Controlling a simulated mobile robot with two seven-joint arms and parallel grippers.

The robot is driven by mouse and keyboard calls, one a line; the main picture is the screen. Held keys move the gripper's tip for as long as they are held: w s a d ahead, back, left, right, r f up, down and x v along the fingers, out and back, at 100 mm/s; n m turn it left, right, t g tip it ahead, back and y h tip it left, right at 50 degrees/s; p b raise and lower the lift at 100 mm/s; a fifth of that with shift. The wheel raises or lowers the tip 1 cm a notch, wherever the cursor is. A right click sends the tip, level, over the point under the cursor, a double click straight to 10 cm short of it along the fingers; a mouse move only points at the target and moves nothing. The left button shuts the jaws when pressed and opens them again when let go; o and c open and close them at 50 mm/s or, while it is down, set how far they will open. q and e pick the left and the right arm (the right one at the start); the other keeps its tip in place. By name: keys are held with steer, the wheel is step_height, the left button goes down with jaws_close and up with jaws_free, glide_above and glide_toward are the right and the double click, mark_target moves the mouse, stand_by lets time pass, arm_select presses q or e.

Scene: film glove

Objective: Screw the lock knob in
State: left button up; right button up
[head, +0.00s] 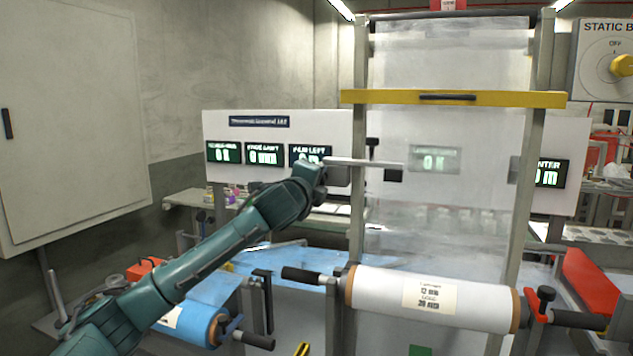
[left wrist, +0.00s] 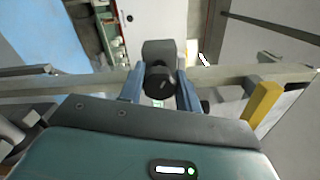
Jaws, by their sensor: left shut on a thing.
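My left arm reaches from the lower left to the left upright of the film frame in the head view. My left gripper (head: 338,174) is at that upright, beside a pale horizontal bar (head: 365,162). In the left wrist view its two blue-grey fingers are on either side of a dark round knob (left wrist: 160,82), and the gripper is shut on it. A grey block (left wrist: 158,49) sits just beyond the knob. In the head view I cannot make out the knob behind the gripper. Whether the knob sits in its thread cannot be told. My right gripper is not in view.
A yellow crossbar (head: 470,98) spans the frame above, with clear film (head: 450,60) hanging behind it. A white film roll (head: 375,296) lies below, with a red and black clamp (head: 544,297) at its right end.

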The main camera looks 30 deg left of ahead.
arm_select(q)
steer(key=shift+d+f, duration=0.15)
steer(key=shift+f, duration=0.25)
steer(key=o, duration=1)
steer(key=shift+r, duration=0.25)
steer(key=shift+c, duration=0.2)
steer(key=shift+s, duration=0.1)
steer(key=shift+s, duration=0.1)
steer(key=b+v, duration=0.3)
steer(key=v, duration=1)
steer(key=shift+b, duration=0.4)
